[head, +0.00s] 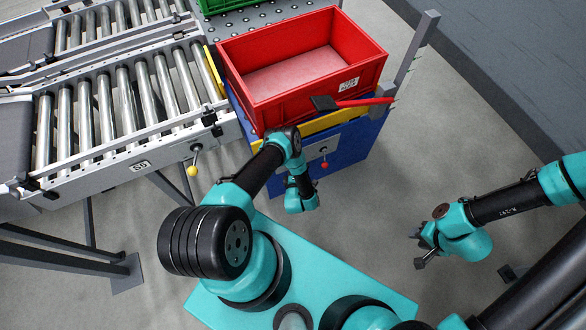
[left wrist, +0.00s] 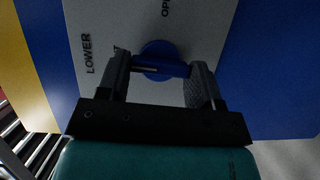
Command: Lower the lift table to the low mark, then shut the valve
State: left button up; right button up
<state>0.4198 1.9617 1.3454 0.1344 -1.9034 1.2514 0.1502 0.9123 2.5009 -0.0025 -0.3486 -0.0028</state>
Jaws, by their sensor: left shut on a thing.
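The lift table (head: 345,143) has a blue body and yellow top edge, and carries a red crate (head: 300,80). In the left wrist view, its grey panel (left wrist: 95,25) has the words LOWER and a partly cut off OP. The blue valve handle (left wrist: 160,62) sits on this panel. My left gripper (left wrist: 160,75) is shut on the valve handle, one finger on each side. In the head view my left wrist hides that gripper and the valve. My right gripper (head: 418,248) is open and empty, above the floor to the right of the table.
A roller conveyor (head: 125,95) stands left of the table, with a yellow-knobbed lever (head: 192,170). A red-knobbed lever (head: 323,164) is on the table front. A red bar (head: 365,102) with a black end crosses the crate's near right corner, beside a grey post (head: 412,55).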

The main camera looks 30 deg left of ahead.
pick_arm(q)
jog(key=shift+n, duration=0.4)
jog(key=o, duration=0.9)
